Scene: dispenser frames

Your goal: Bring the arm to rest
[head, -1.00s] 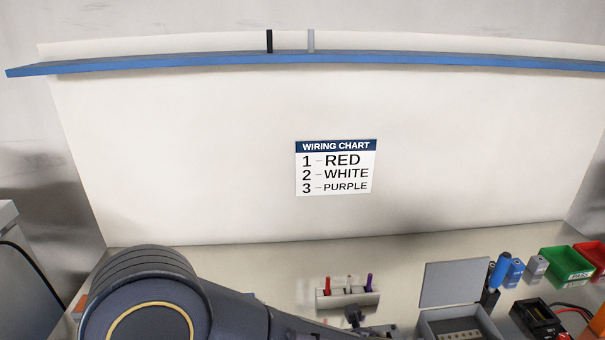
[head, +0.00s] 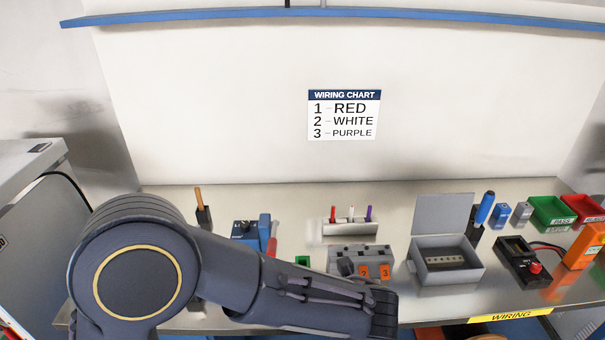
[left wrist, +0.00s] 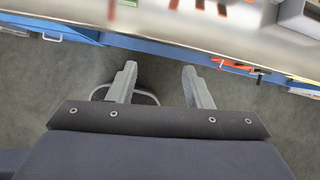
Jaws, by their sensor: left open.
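My left arm (head: 230,275) comes in from the left of the head view and reaches right across the front of the bench. Its gripper fingers are not clear in the head view. In the left wrist view my left gripper (left wrist: 160,85) is open and empty, with its two grey fingers apart. The fingers are over the floor, just off the bench's blue front edge (left wrist: 180,50). My right gripper is in neither view.
The metal bench (head: 290,200) holds a rack with red, white and purple pieces (head: 350,224), a grey block with orange numbered parts (head: 360,258), an open grey box (head: 445,262), a meter (head: 525,262) and green and red bins (head: 552,214). A wiring chart (head: 344,115) hangs behind.

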